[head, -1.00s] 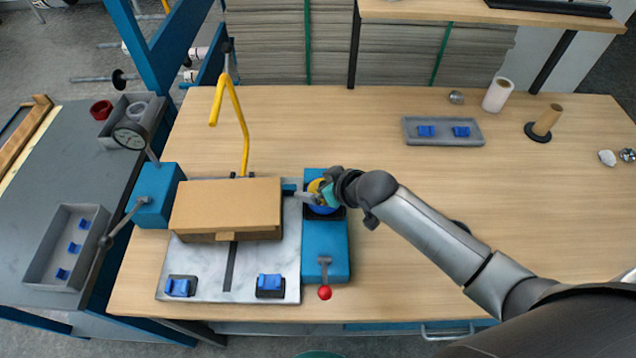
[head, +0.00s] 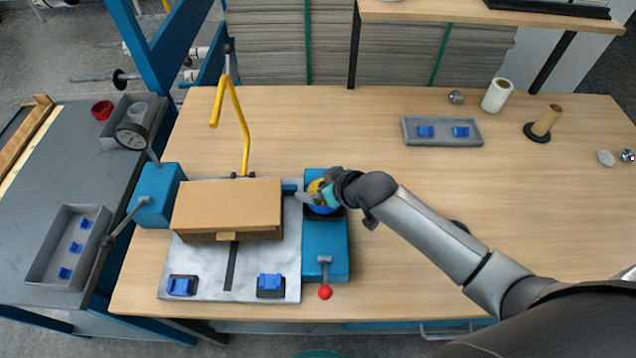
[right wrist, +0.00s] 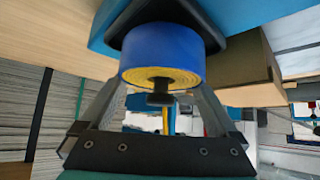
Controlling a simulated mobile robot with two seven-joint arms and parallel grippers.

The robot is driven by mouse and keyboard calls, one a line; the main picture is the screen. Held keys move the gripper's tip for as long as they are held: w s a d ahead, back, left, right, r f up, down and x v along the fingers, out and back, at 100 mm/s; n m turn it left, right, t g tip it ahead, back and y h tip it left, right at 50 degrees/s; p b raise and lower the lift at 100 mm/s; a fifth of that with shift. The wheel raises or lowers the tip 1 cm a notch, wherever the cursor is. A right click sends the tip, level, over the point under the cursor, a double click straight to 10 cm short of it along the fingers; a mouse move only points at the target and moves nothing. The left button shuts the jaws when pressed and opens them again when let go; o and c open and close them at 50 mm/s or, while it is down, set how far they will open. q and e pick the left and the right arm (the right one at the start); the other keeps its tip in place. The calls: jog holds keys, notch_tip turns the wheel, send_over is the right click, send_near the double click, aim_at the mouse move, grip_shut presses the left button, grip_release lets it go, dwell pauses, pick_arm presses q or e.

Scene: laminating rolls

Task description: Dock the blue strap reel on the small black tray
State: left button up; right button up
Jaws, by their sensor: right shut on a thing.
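The blue strap reel (right wrist: 165,50), with a yellow face, sits between the two fingers of my right gripper (right wrist: 160,88) in the right wrist view. In the head view the reel (head: 322,209) is partly covered by the gripper (head: 318,194). My right gripper is shut on the reel. The small black tray (right wrist: 245,42) is directly behind the reel in the right wrist view. In the head view the tray (head: 341,213) shows only as a dark edge on the blue block. The reel is at the tray, but I cannot tell whether it is fully seated. My left gripper is not in view.
A cardboard box (head: 228,205) stands just left of the reel on a marbled plate (head: 205,265). A red-knobbed lever (head: 325,291) is in front. A yellow bent bar (head: 237,115) rises behind the box. A grey tray (head: 443,141) lies farther back.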

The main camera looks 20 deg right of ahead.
jog(key=shift+r+p, duration=0.1)
jog(key=shift+p, duration=0.2)
jog(key=shift+f+b, duration=0.4)
jog(key=shift+f, duration=0.25)
dwell(0.5)
jog(key=o, duration=1.2)
jog(key=p+v, duration=0.3)
jog(key=p, duration=0.1)
jog(key=shift+s+d+r, duration=0.1)
jog(key=shift+s+r, duration=0.05)
jog(key=shift+r, duration=0.2)
jog(key=p+v, duration=0.7)
jog(key=p, duration=0.1)
jog(key=shift+s, duration=0.2)
